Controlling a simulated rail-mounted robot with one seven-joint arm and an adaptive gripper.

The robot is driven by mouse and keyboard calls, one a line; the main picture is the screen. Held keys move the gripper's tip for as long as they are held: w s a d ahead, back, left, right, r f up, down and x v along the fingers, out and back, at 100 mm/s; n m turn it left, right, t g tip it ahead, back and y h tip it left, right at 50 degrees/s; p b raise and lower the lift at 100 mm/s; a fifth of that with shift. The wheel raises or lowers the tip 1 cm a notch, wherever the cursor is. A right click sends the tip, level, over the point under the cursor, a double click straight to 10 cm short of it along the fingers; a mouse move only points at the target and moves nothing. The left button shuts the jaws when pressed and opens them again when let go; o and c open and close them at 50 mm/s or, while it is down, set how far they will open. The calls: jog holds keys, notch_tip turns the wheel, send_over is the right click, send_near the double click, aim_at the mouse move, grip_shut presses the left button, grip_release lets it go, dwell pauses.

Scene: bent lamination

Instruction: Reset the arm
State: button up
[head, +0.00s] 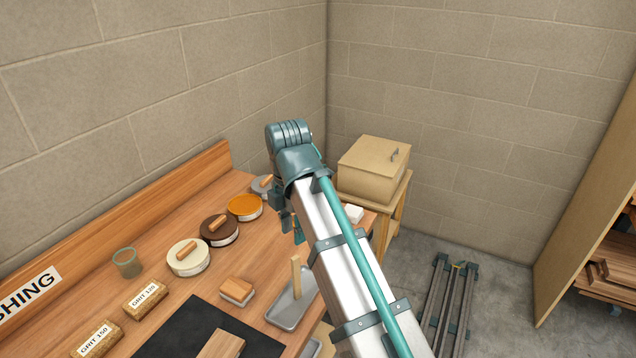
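My arm (335,260) reaches up from the bottom right of the head view, a white link with a teal hose along it. Its dark teal wrist joint (290,140) is at the far end, above the back right of the bench. My gripper (291,224) hangs below the wrist, over the bench near the tins, and is partly hidden by the arm. Two small teal parts show there, but I cannot tell whether it is open or shut. No held object shows.
The wooden bench (205,282) carries several tins, including an orange one (245,206), a green glass (127,262), a sanding block (237,291), a grey tray (293,312) and a black mat (180,328). A box (373,168) stands behind the arm. Floor rails (455,300) lie right.

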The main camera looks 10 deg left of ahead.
jog(key=w+d+f+m, duration=0.2)
jog(key=d+f+m, duration=0.55)
jog(key=f, duration=0.35)
jog(key=w+d+f+m, duration=0.3)
jog(key=d+f+m, duration=0.3)
jog(key=d+f, duration=0.45)
jog(key=s+d+f+m, duration=0.4)
jog(key=d+f+m, duration=0.35)
jog(key=f, duration=0.25)
jog(key=s+d+f+m, duration=0.4)
jog(key=d+f+m, duration=0.35)
jog(key=f, duration=0.25)
jog(key=s+f+g, duration=0.2)
jog(key=s+f, duration=0.4)
jog(key=s, duration=0.3)
jog(key=s+f+g+b, duration=0.1)
jog(key=s+f+g, duration=0.1)
jog(key=s+f, duration=0.5)
jog(key=s+f+g, duration=0.2)
jog(key=s+f, duration=0.4)
jog(key=s, duration=0.7)
jog(key=shift+f+g, duration=0.15)
jog(key=shift+g, duration=0.25)
